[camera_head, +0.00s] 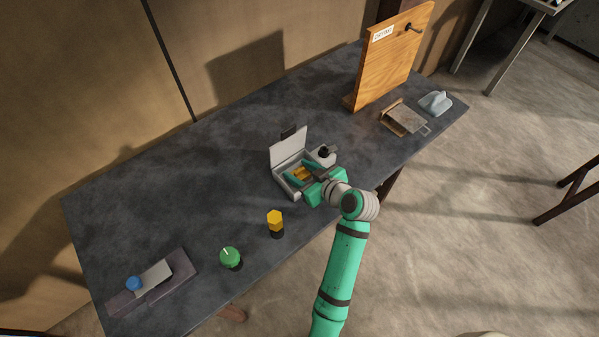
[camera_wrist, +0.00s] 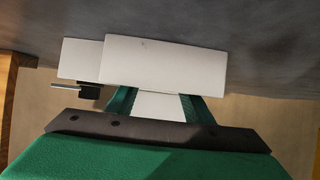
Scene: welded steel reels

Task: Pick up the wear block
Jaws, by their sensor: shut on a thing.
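An open light-grey box (camera_head: 293,189) with a raised lid (camera_head: 288,148) stands mid-table in the head view. My gripper (camera_head: 301,174) reaches into it from the right, its green fingers shut on a small orange-yellow piece (camera_head: 303,173) that I take for the wear block. Most of this piece is hidden by the fingers.
A black knob (camera_head: 325,151) sits beside the box. A yellow hexagonal piece (camera_head: 275,217), a green dial (camera_head: 230,257) and a board with a blue knob (camera_head: 134,284) lie left. An upright wooden panel (camera_head: 388,62), a small wooden-edged tray (camera_head: 404,118) and a grey-blue block (camera_head: 436,102) stand right.

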